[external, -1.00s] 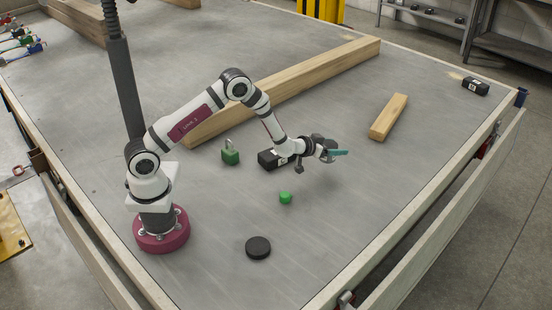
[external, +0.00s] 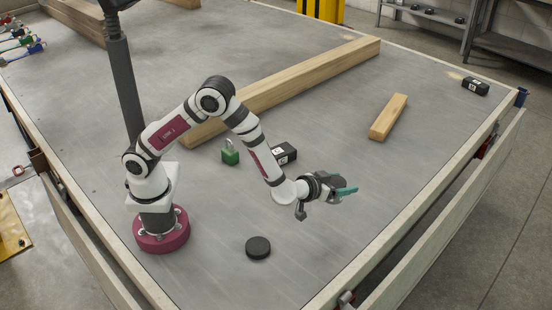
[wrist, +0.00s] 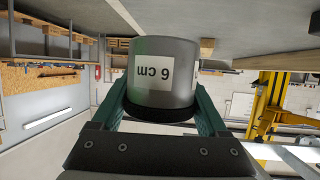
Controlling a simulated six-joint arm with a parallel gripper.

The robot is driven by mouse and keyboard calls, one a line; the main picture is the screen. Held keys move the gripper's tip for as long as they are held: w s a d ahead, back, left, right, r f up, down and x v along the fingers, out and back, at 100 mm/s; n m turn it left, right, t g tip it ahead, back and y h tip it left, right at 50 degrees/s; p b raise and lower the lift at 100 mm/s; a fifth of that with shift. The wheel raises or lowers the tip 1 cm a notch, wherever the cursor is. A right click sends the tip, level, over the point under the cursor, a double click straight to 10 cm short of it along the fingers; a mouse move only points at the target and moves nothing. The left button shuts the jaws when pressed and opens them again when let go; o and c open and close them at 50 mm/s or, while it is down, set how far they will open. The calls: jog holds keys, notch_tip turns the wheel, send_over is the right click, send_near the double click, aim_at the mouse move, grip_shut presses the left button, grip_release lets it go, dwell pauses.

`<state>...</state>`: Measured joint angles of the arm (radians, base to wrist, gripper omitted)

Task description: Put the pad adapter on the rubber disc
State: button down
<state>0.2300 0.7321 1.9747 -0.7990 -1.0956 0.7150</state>
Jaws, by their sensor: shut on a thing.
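The rubber disc (external: 258,247) is a flat black round piece lying on the grey trailer bed, in front of my arm's base to the right. My gripper (external: 346,191), with teal fingers, is above the bed to the right of the disc and clear of it. In the wrist view my gripper (wrist: 160,92) is shut on a grey cylinder, which I take as the pad adapter (wrist: 178,95). It has a white label reading "6 cm" upside down and a black band at its near end. The adapter is hard to make out in the external view.
A green padlock (external: 230,154) and a black labelled block (external: 284,153) lie behind my forearm. A long wooden beam (external: 300,85) and a short wooden block (external: 389,117) lie farther back. The bed around the disc is clear. Low boards edge the trailer.

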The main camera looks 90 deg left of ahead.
jog(key=s+d, duration=0.6)
jog(key=d, duration=0.4)
jog(key=s+d+n+g+y, duration=0.1)
jog(key=s+d, duration=0.3)
jog(key=s, duration=0.7)
jog(key=s+d+n+g+y, duration=0.1)
jog(key=s+d, duration=0.2)
jog(key=s, duration=0.8)
send_over(264, 240)
jog(key=shift+n, duration=0.3)
jog(key=f, duration=0.5)
jog(key=shift+s+d+f, duration=0.2)
jog(key=shift+f, duration=0.15)
jog(key=shift+w+a+f, duration=0.1)
jog(key=shift+f, duration=1)
jog(key=shift+w+a+f, duration=0.1)
jog(key=shift+f, duration=1)
